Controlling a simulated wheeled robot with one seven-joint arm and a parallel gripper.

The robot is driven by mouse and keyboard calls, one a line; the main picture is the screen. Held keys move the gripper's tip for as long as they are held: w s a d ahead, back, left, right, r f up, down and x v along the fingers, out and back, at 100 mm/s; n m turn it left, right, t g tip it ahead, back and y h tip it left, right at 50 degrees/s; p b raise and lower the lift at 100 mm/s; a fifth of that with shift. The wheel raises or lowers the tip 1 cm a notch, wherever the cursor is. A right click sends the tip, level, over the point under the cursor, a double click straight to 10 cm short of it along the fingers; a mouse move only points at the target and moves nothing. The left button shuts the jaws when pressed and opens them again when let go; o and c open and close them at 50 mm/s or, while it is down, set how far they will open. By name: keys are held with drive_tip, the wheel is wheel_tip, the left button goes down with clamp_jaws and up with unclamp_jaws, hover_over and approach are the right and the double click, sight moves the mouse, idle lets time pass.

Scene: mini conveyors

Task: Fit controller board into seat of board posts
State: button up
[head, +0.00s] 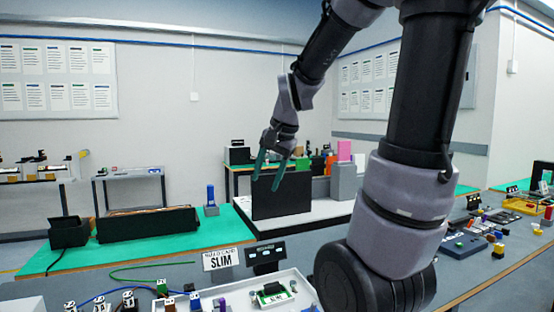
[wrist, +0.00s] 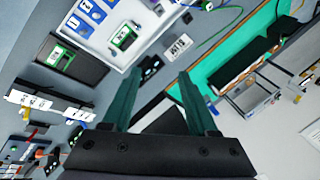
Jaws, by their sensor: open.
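My gripper (head: 268,178) is raised above the bench in the head view, its two teal fingers apart with nothing between them. The fingers also show apart and empty in the wrist view (wrist: 158,78). A small green-edged board (head: 272,295), likely the controller board, lies in the white tray at the bottom, well below my gripper. A green-edged piece in the tray also shows in the wrist view (wrist: 124,38), ahead of the fingers. Another green-edged piece (wrist: 60,57) lies on a dark panel there. I cannot make out the board posts for certain.
The white tray (head: 302,281) stands at the front, with a "SLIM" card (head: 220,259) and a small dark display (head: 266,256) behind it. A black upright panel (head: 282,196) stands on the white platform beyond. Loose parts crowd the bench at right (head: 465,243).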

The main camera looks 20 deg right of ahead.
drive_tip(key=s+a+r+n+t, duration=0.2)
drive_tip(key=s+r+n, duration=0.3)
drive_tip(key=s, duration=0.6)
drive_tip(key=shift+s+r+t, duration=0.2)
drive_tip(key=shift+r+t, duration=0.1)
drive_tip(key=shift+r, duration=0.4)
drive_tip(key=shift+o, duration=0.2)
drive_tip(key=shift+w, duration=0.1)
idle(0.8)
